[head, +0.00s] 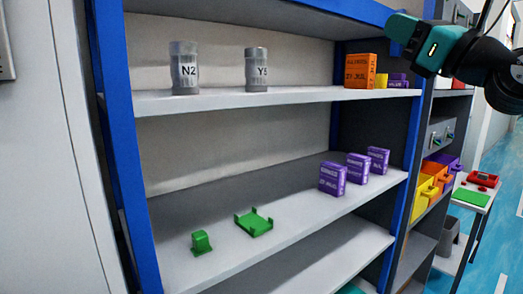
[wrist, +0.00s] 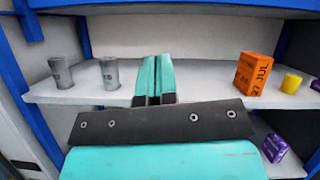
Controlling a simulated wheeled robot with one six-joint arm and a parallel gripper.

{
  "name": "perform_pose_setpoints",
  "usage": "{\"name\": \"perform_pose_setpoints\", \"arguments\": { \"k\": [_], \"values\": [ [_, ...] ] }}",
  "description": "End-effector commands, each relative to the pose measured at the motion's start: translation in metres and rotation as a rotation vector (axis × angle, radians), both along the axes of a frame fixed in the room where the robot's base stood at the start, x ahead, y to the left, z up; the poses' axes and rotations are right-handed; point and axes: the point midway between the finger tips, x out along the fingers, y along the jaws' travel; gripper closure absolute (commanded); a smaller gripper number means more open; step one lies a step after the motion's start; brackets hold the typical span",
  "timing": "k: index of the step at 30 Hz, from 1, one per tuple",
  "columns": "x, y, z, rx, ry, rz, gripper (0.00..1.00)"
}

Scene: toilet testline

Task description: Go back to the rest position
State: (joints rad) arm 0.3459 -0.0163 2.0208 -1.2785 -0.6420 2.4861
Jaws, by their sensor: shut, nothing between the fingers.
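My gripper (wrist: 154,80) shows in the wrist view with its two teal fingers closed together and nothing between them. It points toward the upper shelf (wrist: 210,100), between the grey canisters and the orange box. In the head view, teal and black parts of my arm show at the upper right, in front of the shelf unit's right side. The fingertips cannot be made out clearly there.
The upper shelf holds two grey canisters, N2 (head: 184,70) and Y5 (head: 257,70), an orange box (head: 359,71) and a yellow piece (head: 381,80). Below are purple boxes (head: 333,179), a green tray (head: 254,223) and a green block (head: 201,242). A small table (head: 469,198) stands right.

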Motion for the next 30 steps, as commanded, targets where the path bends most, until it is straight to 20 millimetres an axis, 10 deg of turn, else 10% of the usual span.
{"name": "perform_pose_setpoints", "arguments": {
  "k": [8,16,24,30],
  "values": [
    [-0.006,0.037,-0.051,-0.342,-0.045,-0.047,1.00],
    [-0.035,0.086,-0.150,-0.954,-0.204,-0.003,1.00],
    [-0.127,0.113,-0.306,-1.768,-0.730,0.442,1.00],
    [-0.201,0.092,-0.382,-1.985,-1.216,0.923,1.00]
  ]
}}
